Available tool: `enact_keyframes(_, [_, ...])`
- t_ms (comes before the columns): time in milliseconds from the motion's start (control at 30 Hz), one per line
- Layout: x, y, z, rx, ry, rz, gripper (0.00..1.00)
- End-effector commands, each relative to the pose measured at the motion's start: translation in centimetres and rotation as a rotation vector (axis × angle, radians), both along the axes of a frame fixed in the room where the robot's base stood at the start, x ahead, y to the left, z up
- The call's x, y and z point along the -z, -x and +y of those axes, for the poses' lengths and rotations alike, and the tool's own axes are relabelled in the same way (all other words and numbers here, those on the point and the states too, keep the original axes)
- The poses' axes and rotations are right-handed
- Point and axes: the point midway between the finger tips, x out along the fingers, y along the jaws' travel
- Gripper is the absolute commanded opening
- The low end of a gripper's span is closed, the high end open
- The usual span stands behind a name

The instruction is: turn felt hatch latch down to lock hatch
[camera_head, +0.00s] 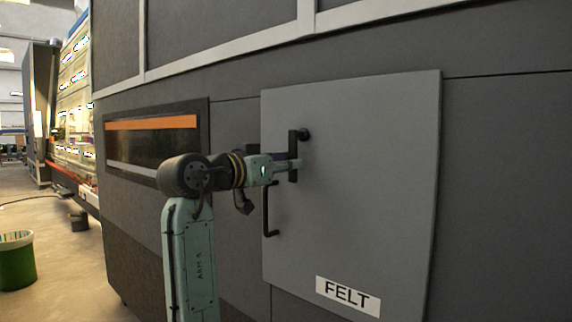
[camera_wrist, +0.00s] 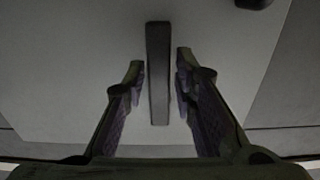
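The felt hatch (camera_head: 350,200) is a grey panel with a "FELT" label (camera_head: 348,294), and it lies flush or nearly flush in the machine front in the head view. The dark latch bar (camera_head: 293,142) stands upright near the hatch's upper left, beside a dark round knob (camera_head: 305,134). My gripper (camera_head: 296,163) is at the bar's middle to lower part. In the wrist view, my gripper's fingers (camera_wrist: 159,62) stand either side of the bar (camera_wrist: 158,90), with a narrow gap visible on each side. Contact at depth cannot be told.
A dark fixed-looking handle (camera_head: 268,209) sits below the latch on the hatch's left edge. A dark window with an orange strip (camera_head: 150,123) is to the left, behind my arm. A green bin (camera_head: 16,262) stands on the floor at far left, where the aisle is open.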

Motion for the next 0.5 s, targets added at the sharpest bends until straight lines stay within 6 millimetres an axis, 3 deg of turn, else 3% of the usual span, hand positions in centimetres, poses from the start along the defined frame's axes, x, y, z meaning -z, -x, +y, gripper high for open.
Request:
enact_keyframes(167, [0.01, 0.00, 0.00, 0.000, 0.001, 0.001, 0.38])
enact_keyframes(500, [0.00, 0.27, 0.24, 0.000, 0.002, 0.001, 0.38])
